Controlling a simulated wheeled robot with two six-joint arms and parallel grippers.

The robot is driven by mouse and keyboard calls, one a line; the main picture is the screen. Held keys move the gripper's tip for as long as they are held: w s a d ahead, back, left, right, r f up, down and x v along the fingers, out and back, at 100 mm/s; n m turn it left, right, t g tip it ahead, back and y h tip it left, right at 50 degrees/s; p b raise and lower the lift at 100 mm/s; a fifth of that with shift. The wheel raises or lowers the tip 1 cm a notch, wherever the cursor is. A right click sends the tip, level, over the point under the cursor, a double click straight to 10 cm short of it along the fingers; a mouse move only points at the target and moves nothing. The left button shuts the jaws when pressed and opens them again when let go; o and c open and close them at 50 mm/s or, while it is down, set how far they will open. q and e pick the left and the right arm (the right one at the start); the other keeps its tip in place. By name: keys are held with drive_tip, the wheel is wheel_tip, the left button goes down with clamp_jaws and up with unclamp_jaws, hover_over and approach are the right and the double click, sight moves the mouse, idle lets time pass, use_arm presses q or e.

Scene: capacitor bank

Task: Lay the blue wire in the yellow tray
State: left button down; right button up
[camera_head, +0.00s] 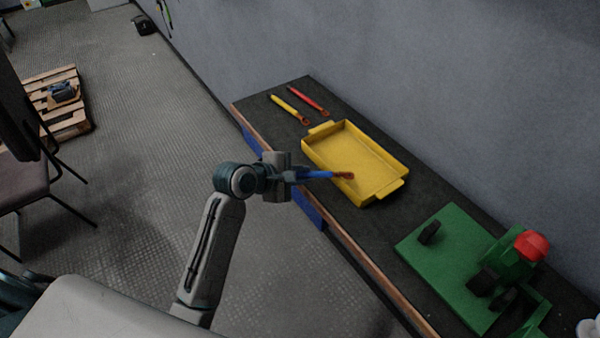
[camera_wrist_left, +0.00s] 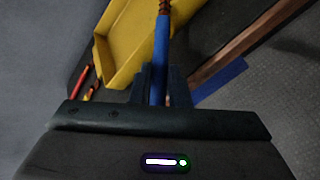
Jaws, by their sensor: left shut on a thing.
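My left gripper (camera_head: 290,175) is shut on the blue wire (camera_head: 318,175) at the near edge of the yellow tray (camera_head: 399,161). The wire's copper-coloured end (camera_head: 345,176) points right and overlaps the tray's near wall in the head view. In the left wrist view the blue wire (camera_wrist_left: 161,60) runs up from between the fingers (camera_wrist_left: 158,88), with the yellow tray (camera_wrist_left: 122,45) behind it and to the left. The tray looks empty inside. Whether the wire touches the tray wall I cannot tell. My right gripper is not in view.
A yellow wire (camera_head: 287,107) and a red wire (camera_head: 308,99) lie on the dark bench (camera_head: 262,110) beyond the tray. A green fixture (camera_head: 445,255) with a red knob (camera_head: 531,245) stands to the right. A grey wall runs behind the bench.

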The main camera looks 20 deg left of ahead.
use_arm(q)
drive_tip(key=c, duration=1.4)
unclamp_jaws()
drive_tip(key=shift+s+a+r, duration=0.25)
drive_tip(key=shift+s+a, duration=0.05)
drive_tip(key=shift+s, duration=0.05)
drive_tip(key=shift+b+v, duration=0.75)
drive_tip(key=shift+v, duration=4.8)
